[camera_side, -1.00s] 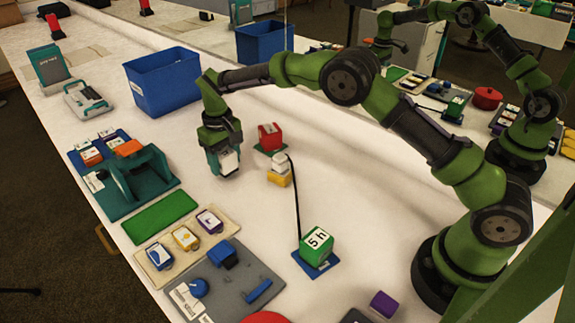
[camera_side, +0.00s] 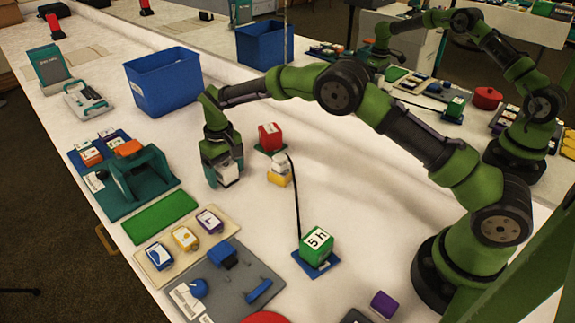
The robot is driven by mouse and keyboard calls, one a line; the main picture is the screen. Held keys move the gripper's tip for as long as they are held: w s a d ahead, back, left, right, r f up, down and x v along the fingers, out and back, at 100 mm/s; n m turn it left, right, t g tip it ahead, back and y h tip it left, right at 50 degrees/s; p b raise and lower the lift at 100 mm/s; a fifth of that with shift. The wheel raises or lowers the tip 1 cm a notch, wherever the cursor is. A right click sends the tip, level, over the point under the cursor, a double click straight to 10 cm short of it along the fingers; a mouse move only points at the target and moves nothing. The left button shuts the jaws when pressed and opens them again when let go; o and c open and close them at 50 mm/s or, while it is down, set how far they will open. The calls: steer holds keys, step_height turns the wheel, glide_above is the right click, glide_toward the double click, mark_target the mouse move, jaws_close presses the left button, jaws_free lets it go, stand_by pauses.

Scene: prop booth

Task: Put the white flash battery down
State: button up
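My gripper (camera_side: 224,173) is low over the white table, left of the red block and the yellow-and-white block. A white block (camera_side: 229,176), which looks like the white flash battery, sits between its fingers. The fingers appear shut on it. The block's underside is at or just above the table; I cannot tell whether it touches. The fingers hide much of it.
A red block (camera_side: 270,137) and a yellow-and-white block (camera_side: 279,172) stand close by on the right. A thin dark cable rises from the green "5 h" block (camera_side: 316,241). A teal stand (camera_side: 142,175), green mat (camera_side: 160,216) and blue bin (camera_side: 164,83) lie left.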

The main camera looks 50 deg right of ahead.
steer(key=shift+r, duration=0.1)
step_height(320, 180, up, 12)
steer(key=shift+f, duration=0.1)
step_height(320, 180, up, 9)
steer(key=t, duration=0.1)
glide_above(224, 163)
steer(key=s+d, duration=0.3)
steer(key=s, duration=0.1)
steer(key=s+d+r+m+t+y, duration=0.25)
steer(key=s+r, duration=0.35)
steer(key=s, duration=0.3)
steer(key=s+d+f+t, duration=0.1)
steer(key=s+d+t, duration=0.1)
steer(key=s, duration=0.7)
steer(key=s+d+f+m+t, duration=0.1)
steer(key=s+f, duration=0.1)
steer(key=s, duration=0.8)
steer(key=shift+s+d+t, duration=0.2)
steer(key=shift+d+t, duration=0.15)
steer(key=shift+d, duration=0.05)
steer(key=shift+m+h, duration=0.25)
